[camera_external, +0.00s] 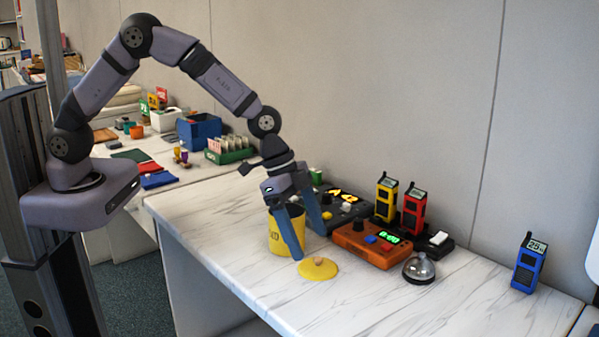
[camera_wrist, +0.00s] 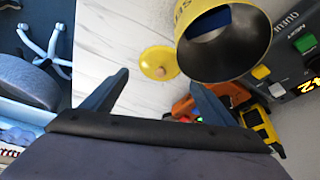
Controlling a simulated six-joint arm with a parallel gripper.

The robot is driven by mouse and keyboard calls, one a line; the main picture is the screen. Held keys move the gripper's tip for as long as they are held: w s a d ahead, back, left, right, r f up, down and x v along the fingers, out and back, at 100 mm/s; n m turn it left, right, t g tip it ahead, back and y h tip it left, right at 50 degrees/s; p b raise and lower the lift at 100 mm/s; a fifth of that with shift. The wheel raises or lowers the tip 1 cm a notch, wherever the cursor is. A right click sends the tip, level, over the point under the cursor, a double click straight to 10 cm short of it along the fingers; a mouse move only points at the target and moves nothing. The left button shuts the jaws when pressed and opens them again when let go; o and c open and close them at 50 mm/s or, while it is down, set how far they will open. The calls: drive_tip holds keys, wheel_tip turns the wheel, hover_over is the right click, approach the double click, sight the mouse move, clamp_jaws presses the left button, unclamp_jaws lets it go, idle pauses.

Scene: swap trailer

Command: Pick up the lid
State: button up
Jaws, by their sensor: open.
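The yellow round lid (camera_external: 318,271) with a small tan knob lies flat on the white marbled counter, in front of the yellow canister (camera_external: 278,240). In the wrist view the lid (camera_wrist: 149,62) shows just beyond and between my fingertips. The canister stands upright behind my fingers in the external view. In the wrist view the canister (camera_wrist: 247,62) is lidless with a dark inside and something blue in it. My gripper (camera_external: 310,246) points down with its blue fingers spread and nothing between them. It is above the counter close to the lid, and also shows in the wrist view (camera_wrist: 160,82).
An orange device (camera_external: 366,245) with a green display and a silver bell (camera_external: 419,268) stand right of the lid. A dark control panel (camera_external: 340,212) and yellow (camera_external: 386,200) and red (camera_external: 414,212) handsets are behind. A blue handset (camera_external: 528,265) is far right. The front counter is clear.

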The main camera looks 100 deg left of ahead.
sight(318, 264)
drive_tip(key=shift+p+x, duration=0.75)
drive_tip(key=shift+x, duration=1.8)
drive_tip(key=shift+a, duration=0.1)
